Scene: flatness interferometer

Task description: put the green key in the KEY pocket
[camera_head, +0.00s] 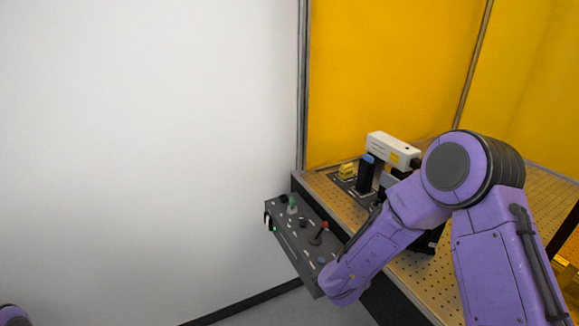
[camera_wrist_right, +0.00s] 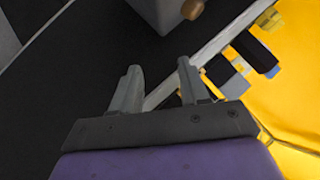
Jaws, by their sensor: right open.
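In the head view a small green piece (camera_head: 292,203) stands on the far end of the dark control panel (camera_head: 308,267); it is too small to tell whether it is the green key. Another bit of green shows at the panel's left edge. I cannot make out a KEY pocket or its label. My right arm reaches in from the right over the bench and panel, and its gripper is hidden in the head view. In the right wrist view my right gripper (camera_wrist_right: 160,72) is open with nothing between its fingers. My left gripper is out of view.
The perforated bench (camera_head: 410,283) carries a white instrument (camera_head: 393,147), a dark blue-topped post (camera_head: 366,176) and a yellow block (camera_head: 346,170). A red-topped lever (camera_head: 321,232) stands on the panel. Yellow screens close the back. In the wrist view a grey box with an orange-brown knob (camera_wrist_right: 192,9) is ahead.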

